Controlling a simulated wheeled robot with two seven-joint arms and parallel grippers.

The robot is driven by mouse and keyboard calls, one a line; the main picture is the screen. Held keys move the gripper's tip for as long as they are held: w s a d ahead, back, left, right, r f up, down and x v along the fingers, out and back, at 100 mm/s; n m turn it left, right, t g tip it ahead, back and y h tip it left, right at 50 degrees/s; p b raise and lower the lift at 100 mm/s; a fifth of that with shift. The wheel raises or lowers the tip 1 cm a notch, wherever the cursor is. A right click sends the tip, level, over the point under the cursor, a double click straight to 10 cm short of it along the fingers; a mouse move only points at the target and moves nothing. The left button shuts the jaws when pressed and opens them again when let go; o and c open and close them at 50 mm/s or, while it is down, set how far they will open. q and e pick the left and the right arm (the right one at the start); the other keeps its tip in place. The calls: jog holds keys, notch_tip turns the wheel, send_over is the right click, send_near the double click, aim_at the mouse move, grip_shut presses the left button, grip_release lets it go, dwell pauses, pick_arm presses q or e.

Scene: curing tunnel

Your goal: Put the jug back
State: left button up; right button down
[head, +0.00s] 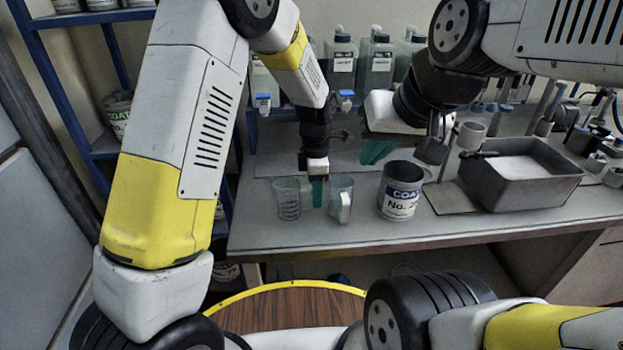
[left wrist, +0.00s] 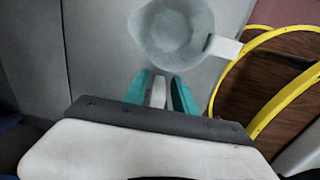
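Two clear jugs stand on the bench. The left jug (head: 285,200) has graduation marks. The right jug (head: 337,190) has its white handle facing me; its round mouth shows in the left wrist view (left wrist: 170,30). My left gripper (head: 317,192) points down between them, beside the left jug. In the left wrist view my teal fingers (left wrist: 159,88) are close on both sides of a white upright strip, which looks like the left jug's handle. The gripper body hides the rest of that jug there. My right gripper (head: 360,142) is open and empty above the back of the bench.
A paint can (head: 402,195) stands right of the jugs. Further right is a grey tank (head: 520,180) of pale liquid, with a stand beside it. Large bottles (head: 343,65) line the back. A blue shelf (head: 95,17) is at left.

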pick_arm(q)
notch_tip(320, 180, up, 12)
jog(key=s+a+r+m+t+h, duration=0.1)
jog(key=s+a+r+m, duration=0.2)
jog(key=a+r+m, duration=0.35)
jog(key=s+a+r+m+t, duration=0.2)
jog(key=s+a+m, duration=0.4)
jog(key=s+a, duration=0.1)
jog(key=s+a+r+m+t+h, duration=0.1)
jog(key=s+a+r+m+t, duration=0.2)
jog(key=s+a+m, duration=0.3)
jog(key=s+a, duration=0.2)
jog(key=s, duration=0.1)
jog(key=shift+s+r, duration=0.3)
